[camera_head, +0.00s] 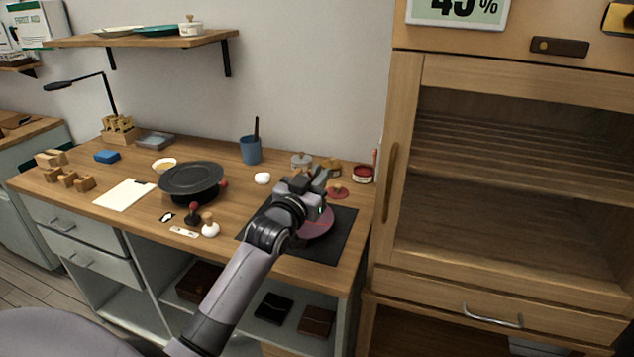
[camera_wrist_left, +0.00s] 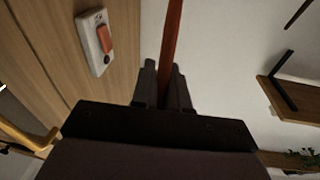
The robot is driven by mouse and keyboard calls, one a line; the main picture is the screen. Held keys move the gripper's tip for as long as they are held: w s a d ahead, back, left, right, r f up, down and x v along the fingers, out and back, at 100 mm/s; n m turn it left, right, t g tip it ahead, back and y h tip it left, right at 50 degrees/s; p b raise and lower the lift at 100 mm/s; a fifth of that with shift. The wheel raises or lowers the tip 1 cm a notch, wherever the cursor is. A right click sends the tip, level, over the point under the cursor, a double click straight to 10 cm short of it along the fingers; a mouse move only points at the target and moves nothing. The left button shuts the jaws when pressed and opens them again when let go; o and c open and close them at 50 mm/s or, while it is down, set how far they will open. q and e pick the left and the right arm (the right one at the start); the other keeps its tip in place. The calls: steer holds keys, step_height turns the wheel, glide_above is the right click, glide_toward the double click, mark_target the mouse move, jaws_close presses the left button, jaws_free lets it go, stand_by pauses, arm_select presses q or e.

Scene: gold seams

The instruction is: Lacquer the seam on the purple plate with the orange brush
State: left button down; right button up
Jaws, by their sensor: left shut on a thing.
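The purple plate (camera_head: 319,226) lies on a black mat (camera_head: 322,252) at the right of the worktop. My left gripper (camera_head: 318,180) is above the plate's far side and hides part of it. The plate's seam is too small and covered to make out clearly. In the left wrist view, my left gripper (camera_wrist_left: 165,88) is shut on an orange-red stick, the orange brush (camera_wrist_left: 172,38). Its handle stands out between the fingers, and its bristles do not show. In the head view the brush cannot be made out. My right gripper is not in view.
A red pot (camera_head: 363,174) and a small red dish (camera_head: 338,193) stand behind the mat. A black turntable (camera_head: 191,181), a blue cup (camera_head: 250,150) and a white sheet (camera_head: 124,195) are further left. A tall wooden cabinet (camera_head: 402,170) closes off the right side.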

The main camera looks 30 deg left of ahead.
arm_select(q)
steer(key=shift+r, duration=0.95)
steer(key=shift+r, duration=0.1)
steer(key=shift+r, duration=2.15)
